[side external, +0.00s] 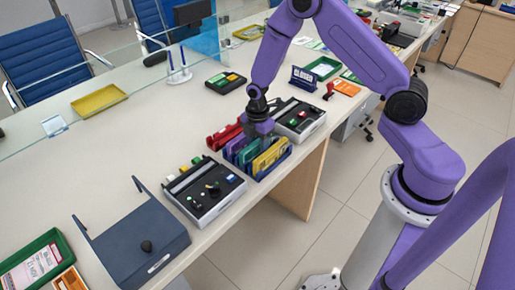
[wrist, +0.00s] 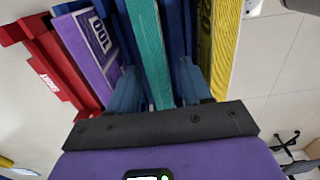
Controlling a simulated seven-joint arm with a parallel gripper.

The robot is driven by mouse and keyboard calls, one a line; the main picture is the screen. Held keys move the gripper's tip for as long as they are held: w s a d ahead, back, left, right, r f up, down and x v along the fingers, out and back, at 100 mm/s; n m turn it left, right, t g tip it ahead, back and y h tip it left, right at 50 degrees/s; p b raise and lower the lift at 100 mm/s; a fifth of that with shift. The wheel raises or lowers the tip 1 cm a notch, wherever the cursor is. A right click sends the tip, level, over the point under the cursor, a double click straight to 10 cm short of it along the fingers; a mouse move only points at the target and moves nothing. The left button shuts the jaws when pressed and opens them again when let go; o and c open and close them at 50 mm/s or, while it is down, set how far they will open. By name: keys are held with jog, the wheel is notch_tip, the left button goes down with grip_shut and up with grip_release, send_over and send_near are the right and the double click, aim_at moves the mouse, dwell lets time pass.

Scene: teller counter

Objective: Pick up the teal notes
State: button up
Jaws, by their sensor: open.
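The teal notes (wrist: 148,45) stand on edge as a narrow upright bundle in the blue holder (side external: 273,172) on the counter. A purple bundle (wrist: 88,42) is to their left and a yellow bundle (wrist: 222,45) to their right, with blue dividers between. My gripper (wrist: 158,88) is open, with one blue-grey finger on each side of the teal bundle. Whether the fingers touch it, I cannot tell. In the side external view my gripper (side external: 259,130) is low over the holder and hides part of the bundles.
A red rack (wrist: 50,70) stands left of the purple bundle. A black-and-grey tray (side external: 205,190) is in front of the holder, and another (side external: 300,118) behind it. A dark blue box (side external: 145,240) stands nearer the camera. The counter's edge is close to the holder's right.

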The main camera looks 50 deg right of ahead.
grip_shut()
jog(key=shift+r, duration=0.2)
